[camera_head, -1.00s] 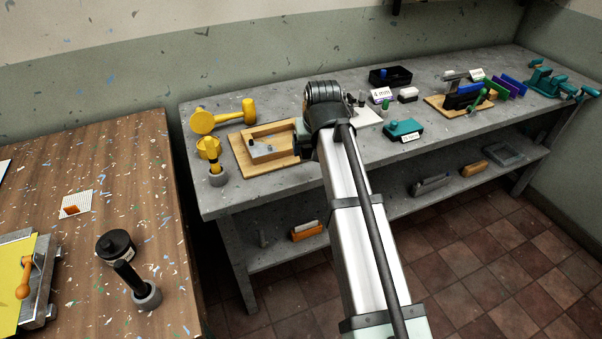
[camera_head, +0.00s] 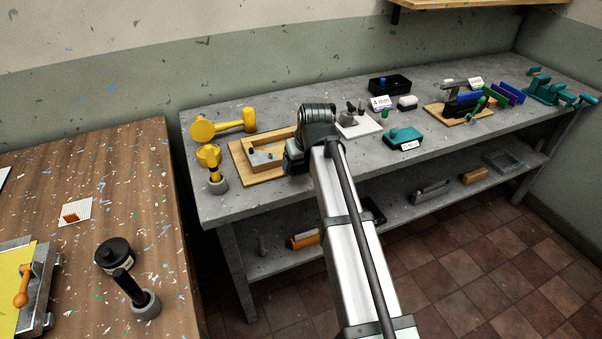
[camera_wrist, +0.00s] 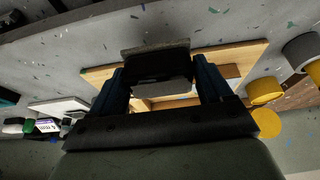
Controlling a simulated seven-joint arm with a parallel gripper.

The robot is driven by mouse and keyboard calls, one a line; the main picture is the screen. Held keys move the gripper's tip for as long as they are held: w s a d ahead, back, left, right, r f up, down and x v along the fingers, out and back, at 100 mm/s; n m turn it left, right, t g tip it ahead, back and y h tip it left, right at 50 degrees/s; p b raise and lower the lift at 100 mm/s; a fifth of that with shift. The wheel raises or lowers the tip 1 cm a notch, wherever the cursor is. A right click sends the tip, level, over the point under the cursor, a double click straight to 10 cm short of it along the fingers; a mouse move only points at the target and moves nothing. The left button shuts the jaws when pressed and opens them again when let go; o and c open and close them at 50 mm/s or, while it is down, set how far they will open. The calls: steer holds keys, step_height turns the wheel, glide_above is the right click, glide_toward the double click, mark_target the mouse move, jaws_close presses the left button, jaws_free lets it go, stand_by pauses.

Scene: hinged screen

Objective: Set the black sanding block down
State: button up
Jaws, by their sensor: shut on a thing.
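My gripper (camera_wrist: 160,82) is shut on the black sanding block (camera_wrist: 157,66) in the wrist view. The block sits between the two dark blue fingers, with a grey face showing along its edge. Behind it in that view is the wooden tray (camera_wrist: 248,54); I cannot tell whether block and tray touch. In the head view my gripper (camera_head: 293,158) is at the right end of the wooden tray (camera_head: 243,172), on the left part of the grey workbench (camera_head: 225,205). The block is mostly hidden by my arm there.
A white plate (camera_head: 360,127) and a teal block (camera_head: 404,138) are to the right. Bare bench lies along the front edge. A lower shelf (camera_head: 285,258) holds several items.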

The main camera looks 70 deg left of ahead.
mark_target(301, 173)
steer(key=shift+f, duration=1.95)
steer(key=shift+f, duration=0.1)
steer(key=o, duration=0.9)
steer(key=shift+o, duration=0.2)
steer(key=v, duration=1.2)
